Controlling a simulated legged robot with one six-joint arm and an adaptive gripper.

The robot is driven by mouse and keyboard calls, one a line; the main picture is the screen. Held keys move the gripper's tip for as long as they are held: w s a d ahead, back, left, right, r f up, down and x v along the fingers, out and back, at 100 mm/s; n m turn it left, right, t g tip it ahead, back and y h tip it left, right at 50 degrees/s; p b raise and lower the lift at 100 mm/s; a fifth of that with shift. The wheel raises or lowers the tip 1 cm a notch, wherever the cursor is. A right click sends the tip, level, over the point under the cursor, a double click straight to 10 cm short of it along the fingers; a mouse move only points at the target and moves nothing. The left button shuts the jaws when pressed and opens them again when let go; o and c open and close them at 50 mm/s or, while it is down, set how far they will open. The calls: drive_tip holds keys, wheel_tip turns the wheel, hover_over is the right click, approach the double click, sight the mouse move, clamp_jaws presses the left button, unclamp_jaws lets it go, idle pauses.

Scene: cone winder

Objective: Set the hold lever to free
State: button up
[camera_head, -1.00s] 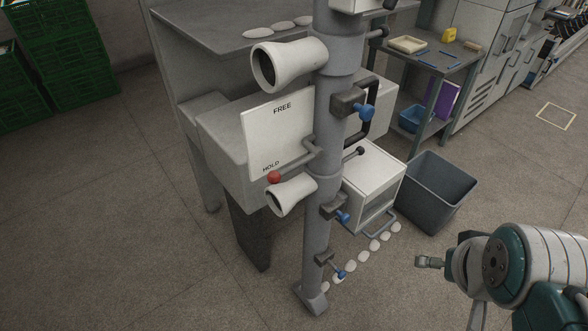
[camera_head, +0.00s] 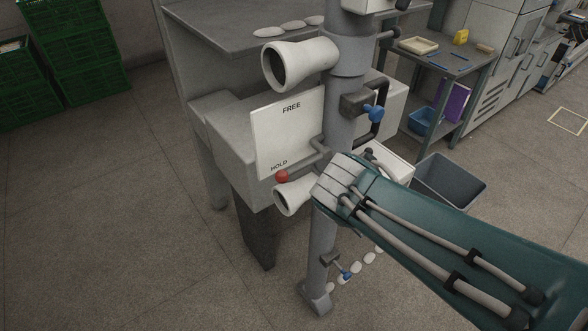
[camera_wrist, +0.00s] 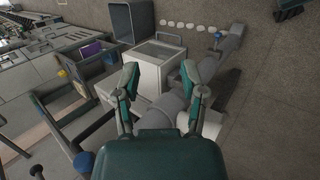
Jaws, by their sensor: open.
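The hold lever has a red ball knob (camera_head: 281,176) beside the word HOLD at the bottom of a white plate (camera_head: 290,130). FREE is printed near the plate's top. The lever's grey rod runs up and right from the knob toward the grey post. My gripper (camera_wrist: 160,77) shows in the wrist view with its two fingers apart and nothing between them. It faces the post and a white box. The red knob cannot be made out in the wrist view. In the head view my forearm crosses in front of the post, right of the knob, and the gripper itself cannot be made out.
The grey post (camera_head: 342,95) carries a white cone above (camera_head: 300,62) and one just below the knob (camera_head: 291,198). A blue-knobbed clamp (camera_head: 373,112) sticks out right of the plate. A grey bin (camera_head: 450,182) stands at right. Floor at left is open.

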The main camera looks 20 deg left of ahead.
drive_tip(key=w+a+n+t+h, duration=0.15)
drive_tip(key=a+n+t, duration=0.3)
drive_tip(key=a, duration=0.65)
drive_tip(key=n+t+y, duration=0.3)
drive_tip(key=n+t, duration=0.3)
approach(288, 175)
drive_tip(key=w, duration=0.2)
drive_tip(key=shift+g+h, duration=0.25)
drive_tip(key=x, duration=1)
drive_tip(key=shift+w+f, duration=0.3)
clamp_jaws()
